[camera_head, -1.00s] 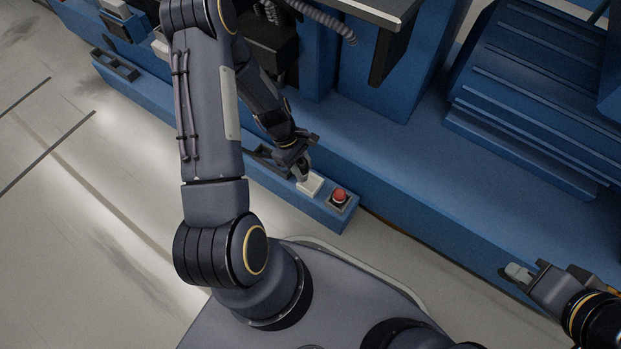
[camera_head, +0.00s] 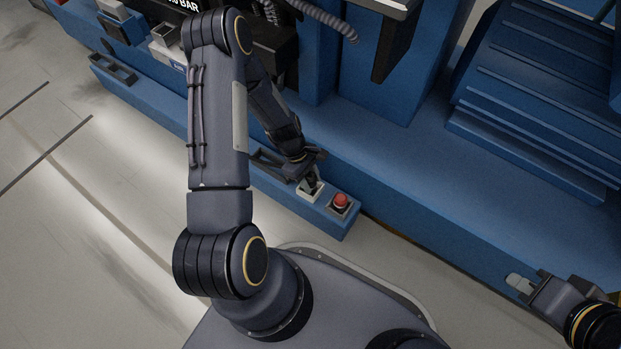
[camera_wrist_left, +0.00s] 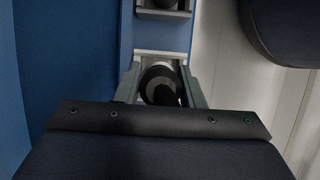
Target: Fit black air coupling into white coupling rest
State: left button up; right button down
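The black air coupling (camera_wrist_left: 160,85) is between the two grey fingers of my left gripper (camera_wrist_left: 160,92) in the wrist view, and the fingers look shut on its sides. In the head view, my left gripper (camera_head: 309,175) is directly above the white coupling rest (camera_head: 308,195). The dark coupling appears to be at the rest, but its depth of seating is hidden. A pale edge of the rest (camera_wrist_left: 160,56) shows behind the coupling in the wrist view. My right gripper (camera_head: 530,284) is off at the lower right, with a light grey tip; its opening is unclear.
The blue machine rises behind; floor is clear in front.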

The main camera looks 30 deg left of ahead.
pick_arm(q)
jog(key=o, duration=0.3)
jog(key=shift+o, duration=0.2)
jog(key=a+r+m+t+p, duration=0.25)
jog(key=r+m+p, duration=0.2)
jog(key=r, duration=1.95)
jog(key=s+d+r+m+t, duration=0.1)
jog(key=s+d+r+m, duration=0.2)
jog(key=s+r+m, duration=0.2)
jog(key=s+d+r+m+t, duration=0.2)
jog(key=s+r+m, duration=0.4)
jog(key=s+r, duration=0.5)
jog(key=shift+s+d+r+y+p, duration=0.2)
jog(key=shift+s+d+y+p, duration=0.25)
jog(key=shift+d, duration=0.35)
